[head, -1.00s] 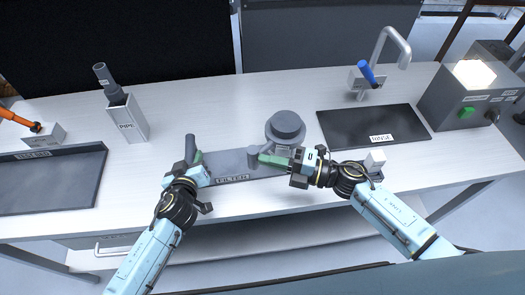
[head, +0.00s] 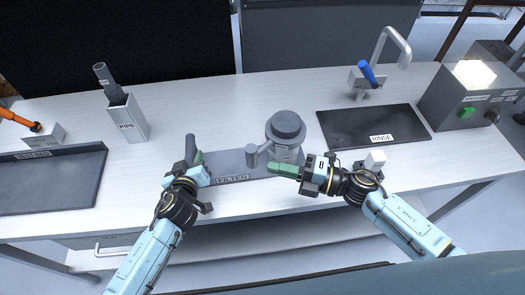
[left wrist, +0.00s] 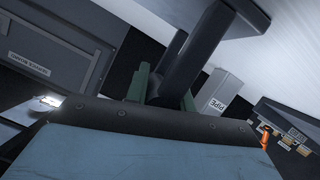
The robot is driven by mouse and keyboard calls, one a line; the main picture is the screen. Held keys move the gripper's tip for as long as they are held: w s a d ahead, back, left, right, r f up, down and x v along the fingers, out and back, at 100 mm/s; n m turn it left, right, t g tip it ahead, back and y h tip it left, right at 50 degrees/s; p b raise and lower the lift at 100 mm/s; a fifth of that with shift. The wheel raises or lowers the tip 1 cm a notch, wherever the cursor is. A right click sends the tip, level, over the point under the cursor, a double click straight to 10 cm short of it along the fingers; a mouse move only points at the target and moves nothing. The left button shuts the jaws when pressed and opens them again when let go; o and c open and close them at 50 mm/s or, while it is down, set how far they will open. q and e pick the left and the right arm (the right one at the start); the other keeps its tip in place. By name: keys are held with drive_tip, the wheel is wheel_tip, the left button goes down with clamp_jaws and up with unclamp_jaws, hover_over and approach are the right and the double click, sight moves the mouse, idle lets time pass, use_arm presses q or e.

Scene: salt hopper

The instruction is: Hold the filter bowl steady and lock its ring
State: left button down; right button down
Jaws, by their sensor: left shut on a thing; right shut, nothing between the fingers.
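The filter bowl (head: 284,150) stands upright on the dark plate labelled FILTER (head: 232,178), with a wide dark grey cap (head: 286,124) on top. A grey lever with a rounded knob (head: 252,156) sticks out to the left from the bowl's ring. My left gripper (head: 196,160) is shut on a dark grey upright handle (head: 190,146) at the plate's left end. In the left wrist view the green fingers lie on both sides of the dark handle (left wrist: 190,60). My right gripper (head: 274,168) is shut and empty, just right of and in front of the knob, near the bowl's front.
A box labelled PIPE (head: 126,120) stands at the back left. A black mat labelled RINSE (head: 365,125), a tap (head: 390,45) and a grey unit with a green button (head: 466,113) are at the right. A small white block (head: 375,158) sits beside my right arm.

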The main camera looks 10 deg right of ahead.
use_arm(q)
drive_tip(key=c, duration=1.5)
unclamp_jaws()
drive_tip(key=shift+s+a+f, duration=0.15)
drive_tip(key=shift+s+f, duration=0.15)
drive_tip(key=shift+f, duration=0.5)
drive_tip(key=o, duration=0.4)
drive_tip(key=shift+w+r, duration=0.15)
drive_tip(key=shift+w, duration=0.05)
drive_tip(key=shift+r, duration=0.1)
